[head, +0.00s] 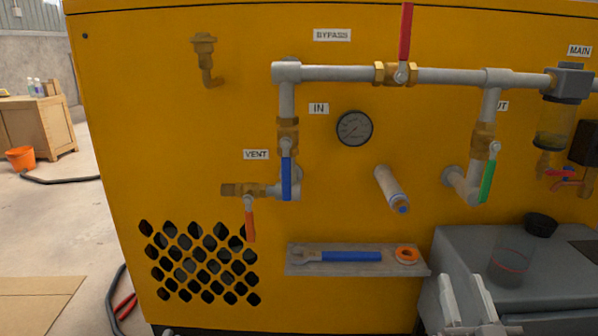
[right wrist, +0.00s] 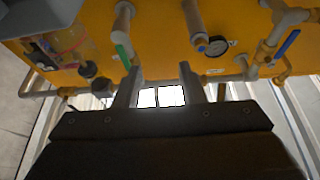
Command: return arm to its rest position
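My right gripper (head: 466,296) is at the lower right of the head view, in front of the grey box. Its two pale fingers stand apart with nothing between them. The right wrist view also shows the fingers apart and empty (right wrist: 160,92), below the pipes and valves of the yellow panel. A small pale tip shows at the bottom edge of the head view, left of centre; it may be my left gripper, and its fingers cannot be made out.
The yellow panel (head: 330,200) carries a red bypass handle (head: 405,32), blue handle (head: 287,177), green handle (head: 487,181), orange vent handle (head: 250,220) and gauge (head: 354,128). A shelf (head: 300,270) holds a blue wrench (head: 350,256) and orange ring (head: 406,255).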

